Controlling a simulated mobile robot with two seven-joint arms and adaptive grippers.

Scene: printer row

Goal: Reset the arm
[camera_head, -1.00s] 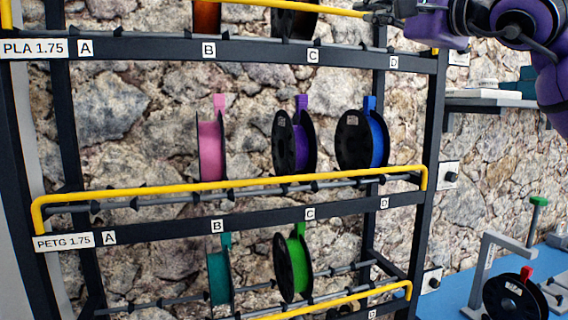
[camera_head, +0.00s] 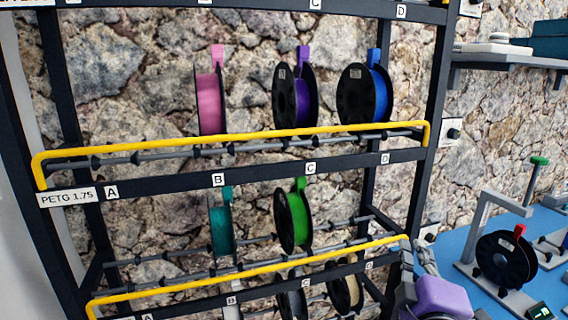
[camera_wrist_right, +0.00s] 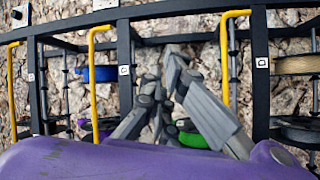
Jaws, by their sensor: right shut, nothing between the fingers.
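My right gripper (camera_head: 420,258) is low at the right end of the rack (camera_head: 436,95), beside the end of the lower yellow bar. Its purple wrist is at the bottom edge of the head view. In the right wrist view the grey fingers (camera_wrist_right: 174,72) are together with nothing between them, in front of the rack's bars. I cannot tell whether they touch the rack. My left gripper is in neither view.
Pink (camera_head: 210,103), purple (camera_head: 304,97) and blue (camera_head: 378,95) spools stand on the rack above teal (camera_head: 221,228) and green (camera_head: 299,220) ones. Yellow bars (camera_head: 230,139) cross the front. A blue table (camera_head: 478,297) at right bears a black spool (camera_head: 505,262) near a grey stand.

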